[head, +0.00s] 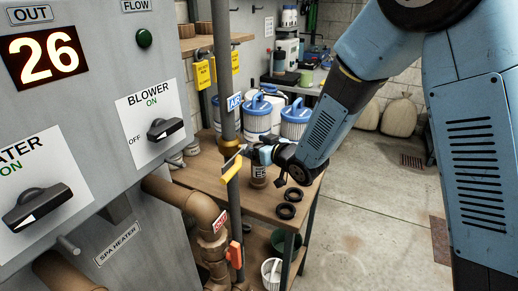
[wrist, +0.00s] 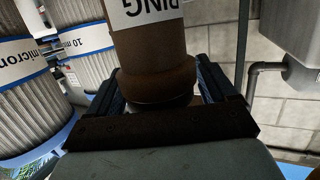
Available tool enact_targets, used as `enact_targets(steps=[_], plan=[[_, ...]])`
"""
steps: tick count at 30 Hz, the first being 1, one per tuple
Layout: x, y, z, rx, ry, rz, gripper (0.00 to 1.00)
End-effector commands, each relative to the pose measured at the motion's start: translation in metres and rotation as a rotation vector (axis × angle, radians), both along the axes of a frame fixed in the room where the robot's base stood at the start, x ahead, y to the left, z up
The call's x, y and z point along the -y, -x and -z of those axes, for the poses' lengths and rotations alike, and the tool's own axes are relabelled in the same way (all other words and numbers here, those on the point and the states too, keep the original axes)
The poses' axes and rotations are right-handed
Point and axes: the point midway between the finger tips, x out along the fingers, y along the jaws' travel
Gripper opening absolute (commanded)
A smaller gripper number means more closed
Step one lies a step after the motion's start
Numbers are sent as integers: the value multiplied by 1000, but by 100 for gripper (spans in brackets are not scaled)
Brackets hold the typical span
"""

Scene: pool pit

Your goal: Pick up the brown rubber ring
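My gripper (head: 258,155) is over the wooden bench, just above a small brown bottle (head: 259,174) with a pale label. In the wrist view the bottle (wrist: 150,48) shows upside down between my two fingers, with "RING" on its white label. The fingers (wrist: 160,95) stand apart, one on each side, and a gap shows on the right. I cannot tell if either touches it. Two dark rings, one farther back (head: 293,187) and one nearer (head: 285,204), lie flat on the bench to the right of the bottle. They look black; no clearly brown ring shows.
White filter cartridges with blue tops (head: 296,121) stand behind on the bench. A vertical pipe with a yellow lever (head: 232,169) is close left of my gripper. The grey control panel (head: 100,120) fills the left. The bench (head: 262,209) has free room around the rings.

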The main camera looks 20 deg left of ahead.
Motion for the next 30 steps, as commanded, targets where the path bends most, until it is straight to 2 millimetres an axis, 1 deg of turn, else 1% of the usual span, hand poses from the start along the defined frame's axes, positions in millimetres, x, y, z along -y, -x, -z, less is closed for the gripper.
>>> enact_targets(steps=[1, 2, 14, 23, 26, 30], plan=[[0, 0, 0, 0, 0, 0, 79], [0, 0, 0, 0, 0, 0, 76], [1, 0, 1, -1, 2, 1, 38], [1, 0, -1, -2, 2, 1, 37], [1, 0, -8, -2, 1, 1, 36], [1, -1, -28, 1, -2, 2, 36]])
